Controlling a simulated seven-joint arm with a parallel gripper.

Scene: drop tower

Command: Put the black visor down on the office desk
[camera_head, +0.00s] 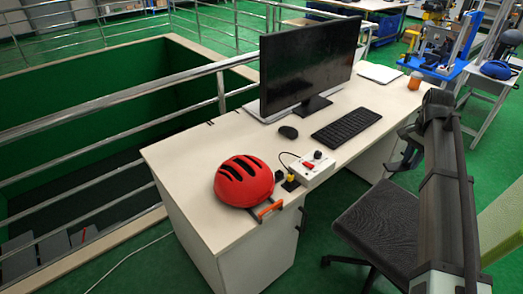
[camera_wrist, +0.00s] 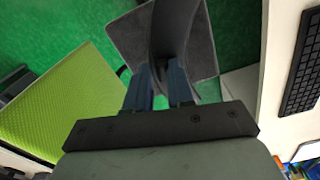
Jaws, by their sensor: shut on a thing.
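The black visor (camera_wrist: 176,32) is a dark curved piece at the top of the wrist view, partly cut off by the frame edge. My gripper (camera_wrist: 158,80) is shut on it, with bluish fingers on either side. In the head view a dark curved shape shows left of my arm; I cannot tell visor from gripper there. The office desk (camera_head: 190,158) is white-topped and left of my arm. Its edge also shows at the right of the wrist view (camera_wrist: 274,62). The visor is over the chair and floor side, apart from the desk top.
On the desk are a red helmet (camera_head: 243,181), a control box (camera_head: 313,170), a mouse (camera_head: 288,132), a keyboard (camera_head: 346,126), a monitor (camera_head: 310,62) and an orange-brown cup (camera_head: 416,80). A dark chair (camera_head: 378,222) stands at the front. The desk's near left top is bare.

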